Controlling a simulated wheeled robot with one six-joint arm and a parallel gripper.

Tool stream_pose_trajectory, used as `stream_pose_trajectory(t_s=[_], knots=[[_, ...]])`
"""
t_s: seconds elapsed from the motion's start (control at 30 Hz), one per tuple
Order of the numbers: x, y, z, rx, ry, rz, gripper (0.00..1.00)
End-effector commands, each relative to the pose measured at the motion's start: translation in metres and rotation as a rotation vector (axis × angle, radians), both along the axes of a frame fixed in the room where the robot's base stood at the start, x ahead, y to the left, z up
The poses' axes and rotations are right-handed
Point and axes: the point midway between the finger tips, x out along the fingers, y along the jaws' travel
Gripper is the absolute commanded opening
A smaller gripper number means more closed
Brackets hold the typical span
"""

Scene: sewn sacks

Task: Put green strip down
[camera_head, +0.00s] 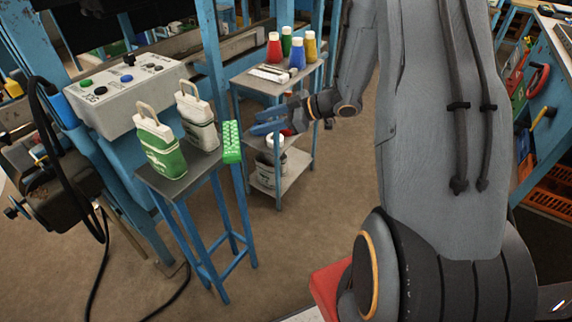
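The green strip (232,142), with a bumpy surface, is at the right edge of a small dark-topped stand (185,183). It rests there with nothing gripping it. My gripper (254,124) is just to the right of the strip, with its blue fingers pointing left towards it. The two fingers look spread, with a gap between them and nothing held. In the picture the fingertips are close to the strip but appear apart from it; the depth between them is hard to judge.
Two sewn sacks with handles, one green and white (160,150) and one mostly white (198,122), stand on the stand left of the strip. A control box (125,92) is behind. A grey shelf cart (262,84) carries several coloured bottles. Open floor (310,235) lies right of the stand.

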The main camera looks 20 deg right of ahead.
Motion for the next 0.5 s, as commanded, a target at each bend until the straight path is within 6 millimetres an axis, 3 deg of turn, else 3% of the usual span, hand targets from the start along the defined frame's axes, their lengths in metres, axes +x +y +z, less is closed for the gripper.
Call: stream_pose_trajectory(t_s=[0.1, 0.23, 0.37, 0.5], knots=[[0.024, -0.012, 0.015, -0.168, 0.043, -0.238, 0.38], [0.013, -0.034, 0.025, -0.308, 0.164, -0.497, 0.38], [-0.038, -0.045, 0.032, -0.398, 0.355, -0.72, 0.38], [-0.122, -0.033, 0.034, -0.435, 0.619, -0.889, 0.38]])
